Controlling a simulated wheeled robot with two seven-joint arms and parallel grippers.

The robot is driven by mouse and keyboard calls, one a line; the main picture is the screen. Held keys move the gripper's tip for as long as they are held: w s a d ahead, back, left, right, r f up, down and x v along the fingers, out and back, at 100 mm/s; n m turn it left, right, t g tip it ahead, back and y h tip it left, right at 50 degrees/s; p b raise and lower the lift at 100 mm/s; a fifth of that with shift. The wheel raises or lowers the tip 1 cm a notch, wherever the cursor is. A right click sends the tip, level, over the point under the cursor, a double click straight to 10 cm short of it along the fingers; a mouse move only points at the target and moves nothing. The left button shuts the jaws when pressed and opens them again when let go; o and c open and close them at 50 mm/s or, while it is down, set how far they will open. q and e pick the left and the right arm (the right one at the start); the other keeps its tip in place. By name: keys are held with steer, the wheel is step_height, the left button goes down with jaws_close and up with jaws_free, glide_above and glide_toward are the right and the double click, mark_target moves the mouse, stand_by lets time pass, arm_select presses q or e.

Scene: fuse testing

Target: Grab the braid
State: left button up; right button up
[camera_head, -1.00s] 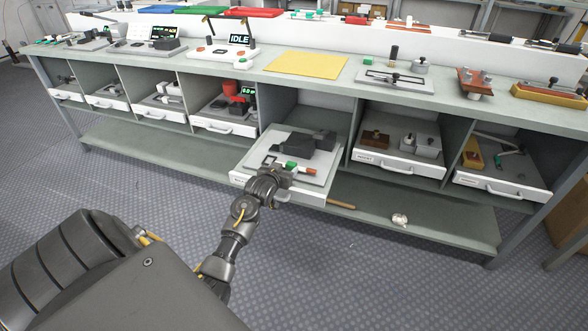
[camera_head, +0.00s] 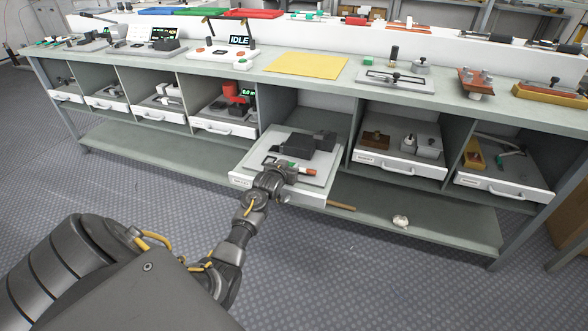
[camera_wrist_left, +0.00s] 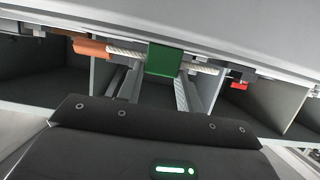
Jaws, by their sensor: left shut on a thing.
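The braid is a pale twisted cord (camera_wrist_left: 125,52) with a green block (camera_wrist_left: 163,58) at its middle and an orange-brown end piece (camera_wrist_left: 90,47), seen in the left wrist view. In the head view its orange end (camera_head: 309,171) shows over the pulled-out drawer (camera_head: 238,180), just right of my left gripper (camera_head: 284,172). My left gripper is shut on the braid at the drawer's front part. Its fingertips are largely hidden in both views. My right gripper is not in view.
A black device (camera_head: 300,147) sits in the same drawer behind the gripper. More drawers with parts line the bench to both sides. A yellow mat (camera_head: 305,65) lies on the bench top. A small white item (camera_head: 400,221) lies on the lower shelf.

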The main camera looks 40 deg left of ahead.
arm_select(q)
steer(key=shift+c, duration=0.6)
steer(key=shift+r, duration=0.1)
